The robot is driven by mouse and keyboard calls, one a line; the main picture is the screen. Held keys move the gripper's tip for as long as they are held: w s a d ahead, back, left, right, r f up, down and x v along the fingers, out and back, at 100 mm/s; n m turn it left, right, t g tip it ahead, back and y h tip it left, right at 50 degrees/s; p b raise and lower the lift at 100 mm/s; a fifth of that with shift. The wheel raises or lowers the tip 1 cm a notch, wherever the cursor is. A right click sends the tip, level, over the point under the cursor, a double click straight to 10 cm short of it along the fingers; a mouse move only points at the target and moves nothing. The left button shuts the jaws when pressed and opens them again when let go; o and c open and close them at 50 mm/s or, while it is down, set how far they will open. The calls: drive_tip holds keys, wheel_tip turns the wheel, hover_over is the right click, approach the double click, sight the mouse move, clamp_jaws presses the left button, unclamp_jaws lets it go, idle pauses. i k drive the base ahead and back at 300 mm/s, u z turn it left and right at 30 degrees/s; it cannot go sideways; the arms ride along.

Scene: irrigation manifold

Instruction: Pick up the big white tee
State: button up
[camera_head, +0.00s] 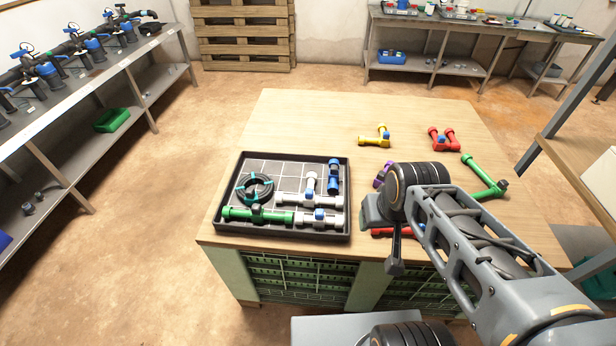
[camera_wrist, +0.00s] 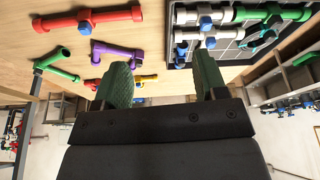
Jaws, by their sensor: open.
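The big white tee (camera_head: 294,199) lies in the black tray (camera_head: 226,198), with its branch pointing towards the far side and a blue part at its middle. A shorter white fitting (camera_head: 333,221) with a blue part lies just in front of it. In the wrist view the white tee (camera_wrist: 222,33) is at the upper right, outside my fingers. My gripper (camera_wrist: 163,64) is open, with two green finger pads and nothing between them. In the head view my gripper (camera_head: 394,258) is right of the tray, over the table's front edge, apart from the tee.
The tray also holds a green pipe (camera_head: 274,216), a black coil (camera_head: 243,190) and a blue fitting (camera_head: 333,178). Yellow (camera_head: 372,141), red (camera_head: 437,142), green (camera_head: 482,176) and purple (camera_head: 380,178) fittings lie on the table (camera_head: 300,115). The table's far left is clear.

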sight(309, 199)
drive_tip(key=k, duration=1.25)
drive_tip(key=u, duration=0.9)
drive_tip(key=i, duration=1.55)
drive_tip(key=z, duration=0.8)
